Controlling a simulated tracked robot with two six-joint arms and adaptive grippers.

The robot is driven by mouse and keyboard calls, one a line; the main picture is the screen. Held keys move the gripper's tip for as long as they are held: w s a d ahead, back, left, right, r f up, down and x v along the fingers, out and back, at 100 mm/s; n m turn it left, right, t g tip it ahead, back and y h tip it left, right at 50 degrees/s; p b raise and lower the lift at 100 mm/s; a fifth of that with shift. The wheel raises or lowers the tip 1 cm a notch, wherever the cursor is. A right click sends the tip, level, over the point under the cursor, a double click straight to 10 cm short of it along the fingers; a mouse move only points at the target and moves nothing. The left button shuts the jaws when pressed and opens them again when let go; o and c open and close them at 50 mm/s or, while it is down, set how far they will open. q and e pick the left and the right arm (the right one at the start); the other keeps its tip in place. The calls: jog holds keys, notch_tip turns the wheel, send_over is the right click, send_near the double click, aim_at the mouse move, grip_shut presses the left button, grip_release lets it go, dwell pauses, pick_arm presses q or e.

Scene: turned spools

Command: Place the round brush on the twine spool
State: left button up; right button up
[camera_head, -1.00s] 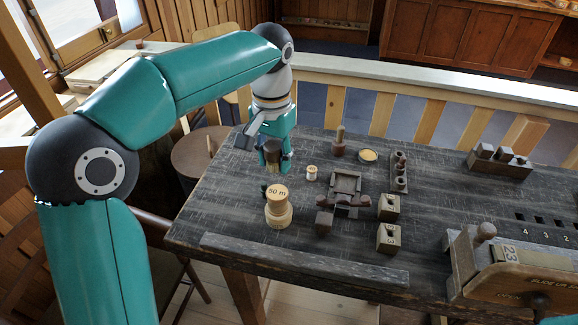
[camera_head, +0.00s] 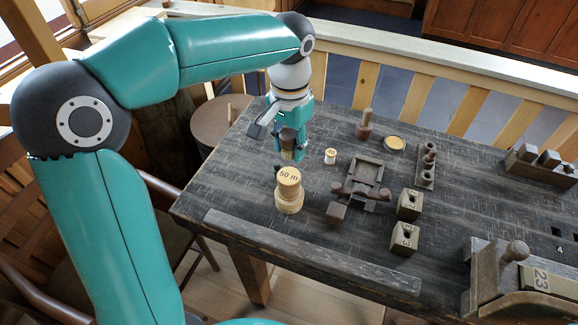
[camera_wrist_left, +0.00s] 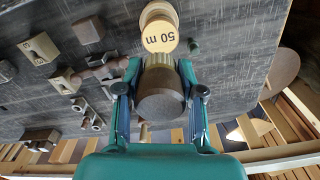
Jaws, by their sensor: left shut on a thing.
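The twine spool (camera_head: 290,201) is a pale, stacked round piece with "50 m" on its top. It stands upright near the left front of the dark table, and its top also shows in the wrist view (camera_wrist_left: 160,32). My left gripper (camera_head: 289,150) is shut on the round brush (camera_head: 288,142), which has a dark round wooden top and paler bristles below. In the wrist view the brush (camera_wrist_left: 160,104) sits between both fingers (camera_wrist_left: 160,92). The brush is just behind the spool in the head view, apart from it. Its height over the table is hard to tell. My right gripper is out of view.
A small white spool (camera_head: 330,156) stands right of the brush. A wooden strip (camera_head: 310,252) edges the table front.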

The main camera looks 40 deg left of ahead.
aim_at(289, 133)
pick_arm(q)
jog(key=shift+f, duration=3.4)
jog(key=shift+s+f, duration=0.1)
jog(key=o, duration=1)
jog(key=shift+o, duration=0.2)
jog(key=shift+r, duration=0.2)
notch_tip(289, 133, up, 12)
jog(key=shift+f+p, duration=0.1)
jog(key=shift+p, duration=0.2)
